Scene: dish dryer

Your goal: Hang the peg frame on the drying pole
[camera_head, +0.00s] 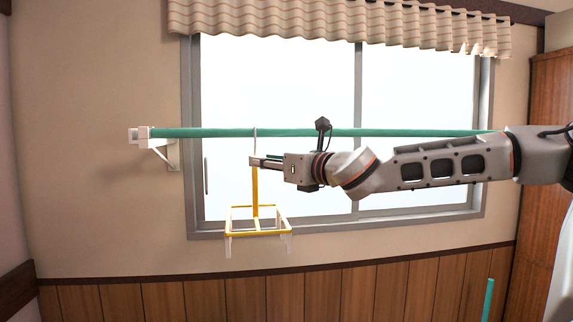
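The peg frame (255,210) is yellow, with an upright stem, a rectangular frame at the bottom and white pegs hanging below it. A pale hook at its top overlaps the drying pole (400,132), a long green bar running across the window. I cannot tell whether the hook is over the pole or in front of it. My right gripper (258,161) comes in from the right and is shut on the upper stem, just below the pole. The fingers hide that part of the stem. The peg frame hangs roughly upright. My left gripper is not in view.
A white wall bracket (160,146) holds the pole's left end. Behind is a bright window (280,85) with a pleated beige valance (340,22) above. Wood panelling (330,293) lines the lower wall. A green upright piece (488,300) shows at the lower right.

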